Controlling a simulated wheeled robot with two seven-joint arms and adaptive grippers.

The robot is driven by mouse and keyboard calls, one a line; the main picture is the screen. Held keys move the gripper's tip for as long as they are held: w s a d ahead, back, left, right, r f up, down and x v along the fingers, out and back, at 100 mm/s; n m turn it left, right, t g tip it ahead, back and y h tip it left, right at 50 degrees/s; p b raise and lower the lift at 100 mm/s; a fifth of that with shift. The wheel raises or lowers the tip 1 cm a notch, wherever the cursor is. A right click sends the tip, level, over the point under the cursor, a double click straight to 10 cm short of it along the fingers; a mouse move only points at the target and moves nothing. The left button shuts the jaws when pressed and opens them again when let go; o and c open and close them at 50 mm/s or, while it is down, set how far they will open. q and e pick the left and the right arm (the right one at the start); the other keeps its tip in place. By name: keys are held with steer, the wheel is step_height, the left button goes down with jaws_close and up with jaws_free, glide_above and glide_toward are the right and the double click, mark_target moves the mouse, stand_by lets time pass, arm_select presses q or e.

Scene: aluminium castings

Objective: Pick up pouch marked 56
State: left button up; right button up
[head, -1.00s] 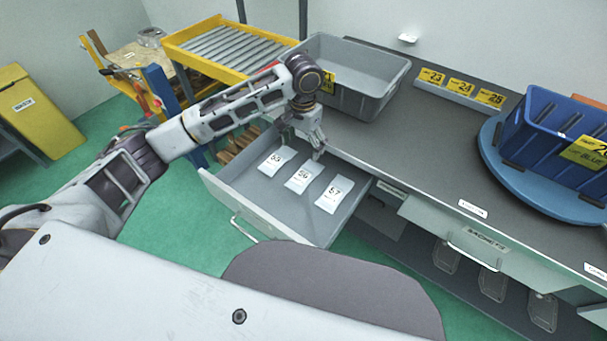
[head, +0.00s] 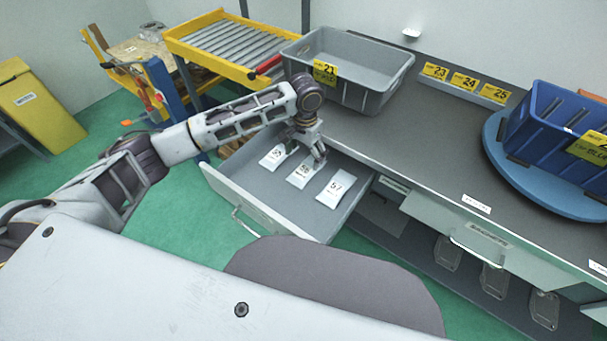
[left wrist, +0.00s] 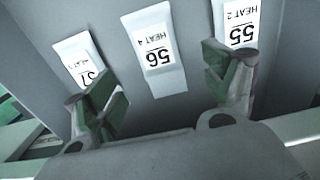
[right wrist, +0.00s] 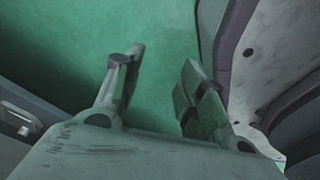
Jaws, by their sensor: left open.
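The pouch marked 56 (head: 303,174) is a white pouch lying flat in the open grey drawer, between the pouch marked 55 (head: 276,157) and the pouch marked 57 (head: 335,190). In the left wrist view the pouch marked 56 (left wrist: 155,52) shows between and beyond my fingers, with its label upside down. My left gripper (head: 305,158) is open and empty above the upper end of this pouch; I cannot tell the exact height. My right gripper (right wrist: 155,85) is over bare green floor, its fingers apart with nothing between them.
The drawer (head: 262,212) has raised walls and stands out below the dark worktop (head: 400,150). A grey bin (head: 375,98) marked 21 sits on the worktop behind my left gripper. A blue bin (head: 540,120) stands on a round blue turntable (head: 515,175) at right.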

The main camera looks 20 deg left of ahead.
mark_target(305, 169)
arm_select(q)
steer(key=shift+f, duration=0.8)
arm_select(e)
steer(key=shift+w+a+r, duration=0.2)
steer(key=shift+w+a, duration=0.15)
steer(key=shift+w, duration=0.05)
steer(key=shift+s+f, duration=0.1)
steer(key=shift+s, duration=0.15)
arm_select(q)
steer(key=shift+f, duration=0.55)
step_height(305, 169, down, 4)
steer(key=shift+d+r+b, duration=0.1)
steer(key=shift+r+b, duration=0.15)
steer(key=shift+b, duration=0.3)
steer(key=shift+f, duration=0.2)
steer(key=shift+s+f, duration=0.1)
arm_select(e)
steer(key=shift+w+a+r, duration=0.2)
steer(key=shift+w+a, duration=0.15)
steer(key=shift+w, duration=0.15)
steer(key=shift+w+a+r, duration=0.15)
steer(key=shift+w+a, duration=0.2)
steer(key=shift+w, duration=0.15)
steer(key=shift+s+f, duration=0.1)
steer(key=shift+s, duration=0.05)
